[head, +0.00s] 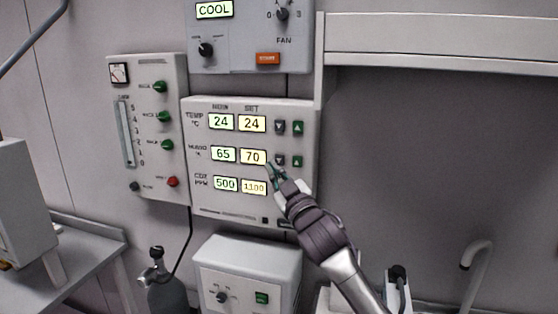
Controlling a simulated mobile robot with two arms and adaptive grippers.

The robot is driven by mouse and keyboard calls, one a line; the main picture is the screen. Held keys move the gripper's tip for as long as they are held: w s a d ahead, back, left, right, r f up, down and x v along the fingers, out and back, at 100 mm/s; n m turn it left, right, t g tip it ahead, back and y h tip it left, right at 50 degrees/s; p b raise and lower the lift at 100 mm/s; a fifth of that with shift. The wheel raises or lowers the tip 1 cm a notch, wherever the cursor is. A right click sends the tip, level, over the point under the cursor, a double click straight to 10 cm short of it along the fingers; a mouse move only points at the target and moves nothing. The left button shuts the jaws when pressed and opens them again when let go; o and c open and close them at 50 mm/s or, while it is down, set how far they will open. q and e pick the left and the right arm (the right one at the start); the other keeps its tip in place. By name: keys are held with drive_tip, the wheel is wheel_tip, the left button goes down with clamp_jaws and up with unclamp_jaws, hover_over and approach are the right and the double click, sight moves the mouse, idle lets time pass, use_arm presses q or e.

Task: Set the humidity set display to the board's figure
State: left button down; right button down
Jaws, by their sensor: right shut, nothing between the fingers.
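The control panel (205,110) hangs on the wall with a MEASURED and a SET column. The humidity set display (253,157) reads 70, and the measured humidity display (223,154) beside it reads 65. The humidity row's down button (280,160) is dark and its up button (297,161) is green. My right gripper (274,172) is shut and empty, its tips just below and left of the humidity down button. I cannot tell if it touches the panel. It hides the CO2 row's buttons. My left gripper is out of view. No board with a figure is in view.
Temperature reads 24 and 24; CO2 reads 500 and 1100. A valve panel (150,185) hangs at left, a COOL/FAN box (235,55) above, a white box (248,250) below. A shelf (440,55) juts out at upper right. A gas cylinder (168,295) stands lower left.

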sight(280, 160)
drive_tip(key=s, duration=0.1)
drive_tip(key=s+a, duration=0.1)
drive_tip(key=shift+s, duration=0.4)
idle(1.5)
drive_tip(key=s+n+p, duration=0.1)
drive_tip(key=n, duration=0.5)
drive_tip(key=s+n+p, duration=0.1)
drive_tip(key=n+p, duration=0.1)
drive_tip(key=n, duration=0.4)
drive_tip(key=s+a+n+p, duration=0.1)
drive_tip(key=n, duration=0.6)
drive_tip(key=shift+s+a+g+p, duration=0.1)
drive_tip(key=shift+s+g+p, duration=0.2)
drive_tip(key=shift+g+p, duration=0.1)
drive_tip(key=shift+w, duration=0.1)
drive_tip(key=w+d+b, duration=0.2)
drive_tip(key=w, duration=0.6)
drive_tip(key=shift+d, duration=0.35)
